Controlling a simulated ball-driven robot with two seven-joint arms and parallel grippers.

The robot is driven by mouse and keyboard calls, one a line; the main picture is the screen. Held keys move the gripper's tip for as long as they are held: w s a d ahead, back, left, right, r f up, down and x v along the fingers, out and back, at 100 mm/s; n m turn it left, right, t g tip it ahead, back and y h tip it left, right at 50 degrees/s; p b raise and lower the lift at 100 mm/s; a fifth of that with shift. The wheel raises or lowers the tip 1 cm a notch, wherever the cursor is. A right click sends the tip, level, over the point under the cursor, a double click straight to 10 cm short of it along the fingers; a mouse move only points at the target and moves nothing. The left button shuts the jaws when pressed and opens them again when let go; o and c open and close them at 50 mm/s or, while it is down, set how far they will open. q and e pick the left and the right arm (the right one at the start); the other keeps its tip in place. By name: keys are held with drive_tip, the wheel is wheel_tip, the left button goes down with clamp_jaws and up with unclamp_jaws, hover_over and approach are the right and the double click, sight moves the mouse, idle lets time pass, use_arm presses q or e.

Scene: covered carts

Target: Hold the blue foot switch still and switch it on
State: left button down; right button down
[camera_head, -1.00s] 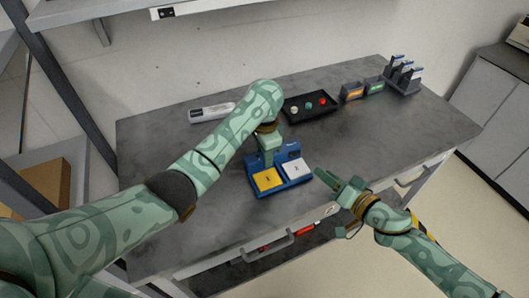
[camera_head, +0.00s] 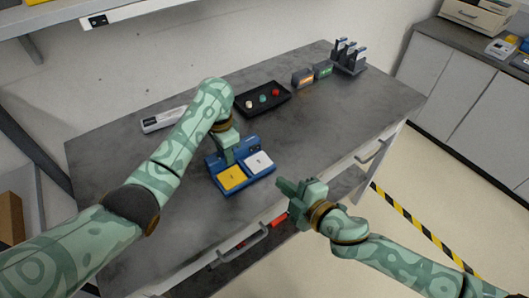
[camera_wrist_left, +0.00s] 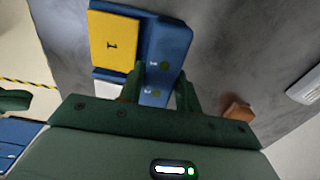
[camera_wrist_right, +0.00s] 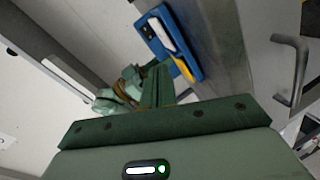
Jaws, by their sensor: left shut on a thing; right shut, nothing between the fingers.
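The blue foot switch (camera_head: 243,177) lies near the front edge of the grey table, with a yellow pedal (camera_head: 232,177) on the left and a white pedal (camera_head: 258,162) on the right. My left gripper (camera_head: 229,160) is shut on its blue body behind the pedals. In the left wrist view the fingers (camera_wrist_left: 158,92) straddle the blue part, which bears small green spots; I cannot tell if they are lit. My right gripper (camera_head: 280,184) is shut and empty, just right of the switch by the table edge. The right wrist view shows the switch (camera_wrist_right: 170,42) beyond its fingers.
A black tray (camera_head: 284,97) with white, green and red round pieces sits behind the switch. Orange and green labelled boxes (camera_head: 303,77) and a dark rack (camera_head: 349,62) stand farther back. A pale device (camera_head: 163,119) lies at the back left. The table's right side is clear.

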drive_tip(key=n, duration=0.6)
drive_tip(key=d+n+h, duration=0.1)
drive_tip(key=n, duration=0.6)
drive_tip(key=r+n+h, duration=0.1)
drive_tip(key=n, duration=0.6)
drive_tip(key=shift+w+d+t, duration=0.1)
drive_tip(key=shift+d+t, duration=0.2)
drive_tip(key=shift+t, duration=0.1)
drive_tip(key=shift+w, duration=0.1)
approach(259, 147)
drive_tip(key=x, duration=0.5)
drive_tip(key=shift+w+a+f, duration=0.1)
drive_tip(key=shift+f, duration=0.25)
drive_tip(key=shift+w+a, duration=0.3)
drive_tip(key=shift+w, duration=0.25)
drive_tip(key=shift+w, duration=0.25)
drive_tip(key=shift+a, duration=0.1)
